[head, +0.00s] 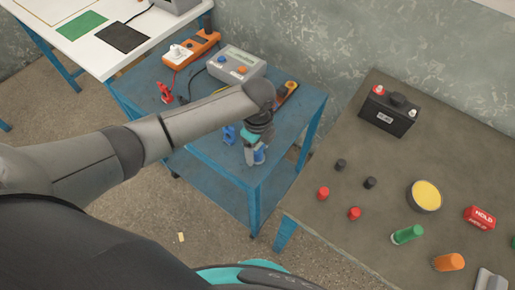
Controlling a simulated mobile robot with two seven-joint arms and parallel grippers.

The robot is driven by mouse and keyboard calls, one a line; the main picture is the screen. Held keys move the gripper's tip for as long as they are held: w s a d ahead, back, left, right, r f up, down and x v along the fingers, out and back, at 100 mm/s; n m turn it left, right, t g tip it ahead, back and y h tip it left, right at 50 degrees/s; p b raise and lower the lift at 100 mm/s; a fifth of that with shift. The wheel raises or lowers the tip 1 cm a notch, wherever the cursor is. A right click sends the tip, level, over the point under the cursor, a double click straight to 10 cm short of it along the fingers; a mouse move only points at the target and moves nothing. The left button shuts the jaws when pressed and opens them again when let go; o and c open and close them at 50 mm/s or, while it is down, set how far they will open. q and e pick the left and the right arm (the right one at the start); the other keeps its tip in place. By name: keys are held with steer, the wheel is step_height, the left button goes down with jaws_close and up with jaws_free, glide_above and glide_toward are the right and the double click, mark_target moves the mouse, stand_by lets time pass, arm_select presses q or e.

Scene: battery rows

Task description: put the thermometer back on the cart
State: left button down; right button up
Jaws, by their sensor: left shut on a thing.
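The blue cart (205,150) stands in the middle of the head view, its top holding several tools. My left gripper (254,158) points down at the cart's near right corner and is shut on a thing. Only a small blue part of this thing (260,156) shows at the fingers; it is probably the thermometer, but the fingers hide most of it. I cannot tell whether it touches the cart top. My right gripper is not in view.
On the cart are a grey meter box (236,65), an orange power strip (190,50), a red clamp (165,93), a blue clamp (229,134) and an orange-and-dark tool (287,92). A table with a battery (388,110) stands right. The cart's near left top is clear.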

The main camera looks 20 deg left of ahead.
arm_select(q)
jaws_free()
steer(key=shift+f, duration=0.1)
step_height(320, 180, up, 12)
steer(key=p, duration=0.2)
steer(key=shift+p, duration=0.35)
stand_by(0.3)
